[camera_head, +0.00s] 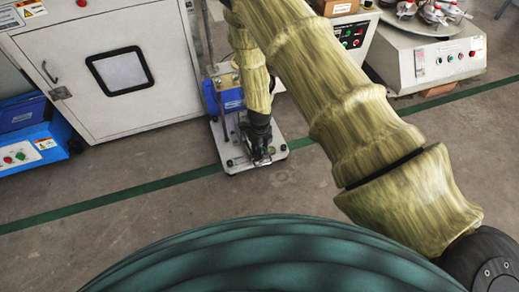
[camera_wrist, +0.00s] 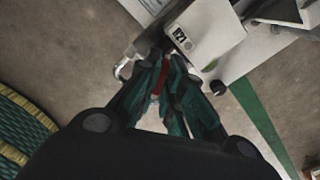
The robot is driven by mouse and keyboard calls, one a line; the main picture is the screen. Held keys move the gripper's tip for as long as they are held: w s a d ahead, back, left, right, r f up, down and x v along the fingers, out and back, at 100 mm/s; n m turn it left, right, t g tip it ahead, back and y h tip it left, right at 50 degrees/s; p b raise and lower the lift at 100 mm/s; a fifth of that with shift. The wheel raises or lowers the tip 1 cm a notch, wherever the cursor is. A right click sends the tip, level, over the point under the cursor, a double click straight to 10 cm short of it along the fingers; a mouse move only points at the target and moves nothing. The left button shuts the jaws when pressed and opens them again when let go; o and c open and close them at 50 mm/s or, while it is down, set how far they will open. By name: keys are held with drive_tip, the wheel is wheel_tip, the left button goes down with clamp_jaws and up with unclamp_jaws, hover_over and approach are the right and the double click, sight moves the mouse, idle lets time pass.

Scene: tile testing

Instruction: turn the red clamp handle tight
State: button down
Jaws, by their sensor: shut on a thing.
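The red clamp handle (camera_wrist: 159,84) shows in the wrist view as a narrow red strip between the dark green fingers of my gripper (camera_wrist: 168,72). My gripper is shut on it, and the fingers hide most of the handle. In the head view my gripper (camera_head: 262,152) is low over the pale base plate (camera_head: 236,165) of a small test stand. The handle cannot be made out there. A blue part (camera_head: 229,97) of the stand is behind my gripper.
A white cabinet (camera_head: 115,105) stands left of the stand, with a blue unit (camera_head: 30,140) farther left. A grey control box (camera_head: 435,62) stands at the back right. A green floor line (camera_head: 110,205) crosses the open floor. A metal hook (camera_wrist: 124,68) is close beside my fingers.

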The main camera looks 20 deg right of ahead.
drive_tip(key=shift+m+p, duration=1.8)
drive_tip(key=shift+m, duration=0.2)
drive_tip(key=shift+m+p, duration=0.65)
drive_tip(key=shift+m, duration=0.35)
drive_tip(key=c, duration=1.8)
unclamp_jaws()
drive_tip(key=shift+r, duration=0.1)
wheel_tip(320, 180, up, 7)
drive_tip(key=p, duration=0.6)
